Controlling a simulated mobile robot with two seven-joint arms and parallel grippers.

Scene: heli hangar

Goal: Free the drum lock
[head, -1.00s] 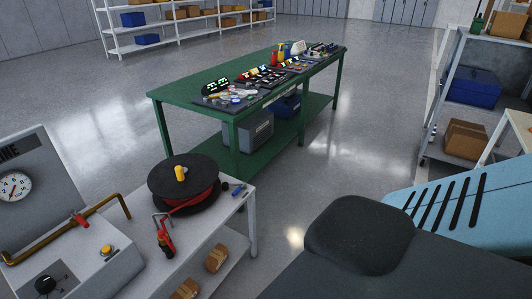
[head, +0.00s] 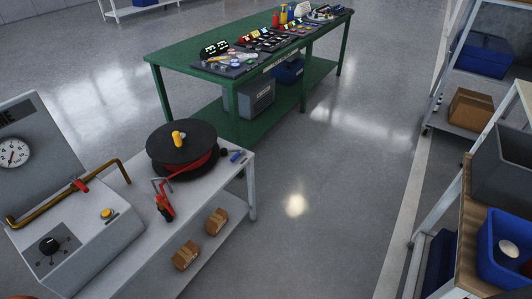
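A black hose drum (head: 200,135) lies flat on the grey bench (head: 130,195) at the left, with red hose (head: 198,167) wound between its flanges. A yellow knob (head: 178,139) stands on top of the drum. The hose's red nozzle (head: 165,207) and a bent metal handle rest in front of the drum. A small dark part with a blue piece (head: 236,156) sits on the bench right of the drum. I cannot tell which part is the lock or whether it is engaged.
A panel with a gauge (head: 14,153), brass pipe (head: 50,208) and black dial (head: 48,245) is left of the drum. A green table (head: 190,54) with small items stands behind. Shelving with a blue bin (head: 505,240) is at the right. The middle floor is clear.

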